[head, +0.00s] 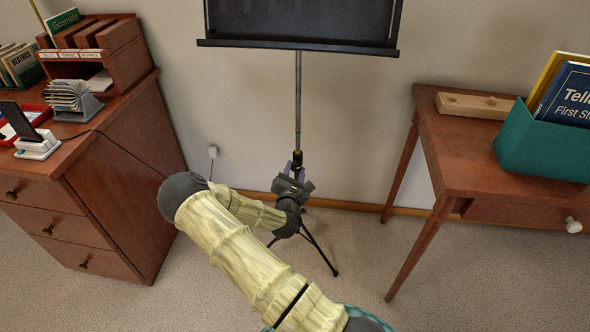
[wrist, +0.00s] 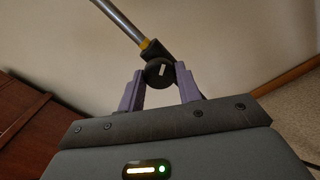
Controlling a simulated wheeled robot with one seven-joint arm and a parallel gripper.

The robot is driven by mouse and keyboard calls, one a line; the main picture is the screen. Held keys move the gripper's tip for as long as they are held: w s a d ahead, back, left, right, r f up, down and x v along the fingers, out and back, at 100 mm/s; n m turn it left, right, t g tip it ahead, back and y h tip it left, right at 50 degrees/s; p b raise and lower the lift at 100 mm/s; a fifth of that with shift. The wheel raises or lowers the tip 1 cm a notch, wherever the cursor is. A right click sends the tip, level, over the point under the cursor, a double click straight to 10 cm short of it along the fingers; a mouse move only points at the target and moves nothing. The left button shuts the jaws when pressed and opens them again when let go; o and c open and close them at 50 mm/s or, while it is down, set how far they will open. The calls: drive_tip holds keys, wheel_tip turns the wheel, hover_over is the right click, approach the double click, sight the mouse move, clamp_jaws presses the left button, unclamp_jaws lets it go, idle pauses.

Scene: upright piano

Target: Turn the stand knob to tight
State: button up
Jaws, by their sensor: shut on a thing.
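The music stand has a black desk (head: 300,22) at the top and a thin grey pole (head: 298,95) going down to a tripod base (head: 322,250) on the carpet. The round black stand knob (wrist: 160,72) sits on a dark collar just below the pole's yellow band. A small white mark shows on the knob's face. My gripper (wrist: 160,84) has its two purple fingers on either side of the knob and is shut on it. In the head view my gripper (head: 297,162) is at the pole's collar, and my wrist hides part of the stand's lower section.
A wooden desk (head: 120,150) with drawers, books and card holders stands at the left. A wooden table (head: 440,150) with a teal book box (head: 545,145) stands at the right. The wall is close behind the stand. Carpet between the furniture is clear.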

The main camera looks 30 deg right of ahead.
drive_tip(key=m+p, duration=0.1)
drive_tip(key=m, duration=0.2)
drive_tip(key=shift+r+m, duration=0.15)
drive_tip(key=shift+m, duration=0.25)
drive_tip(key=m, duration=0.3)
drive_tip(key=shift+m+p, duration=0.3)
drive_tip(key=m+p, duration=0.1)
drive_tip(key=m, duration=1)
drive_tip(key=shift+m, duration=0.4)
drive_tip(key=m, duration=0.5)
drive_tip(key=o, duration=1)
drive_tip(key=shift+c, duration=0.2)
